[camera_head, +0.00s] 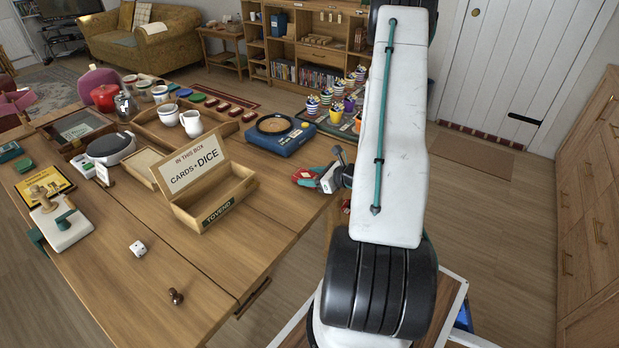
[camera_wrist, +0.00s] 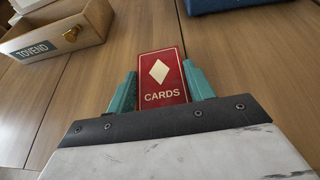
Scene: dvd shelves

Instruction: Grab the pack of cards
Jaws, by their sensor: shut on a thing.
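The pack of cards (camera_wrist: 161,77) is red with a white diamond and the word CARDS. In the wrist view it sits between the two teal fingers of my gripper (camera_wrist: 161,88), which is shut on it. Its lower end is hidden by the gripper body. In the head view my gripper (camera_head: 308,177) is at the right edge of the wooden table, right of the open box, with some red showing at the fingers. I cannot tell whether the pack touches the table.
The open wooden box (camera_head: 222,207) labelled TOVEND and CARDS + DICE stands to the left, and shows in the wrist view (camera_wrist: 85,30). A blue device (camera_head: 280,140) stands behind my gripper. A die (camera_head: 138,248) and a small brown pawn (camera_head: 176,296) lie on the near table.

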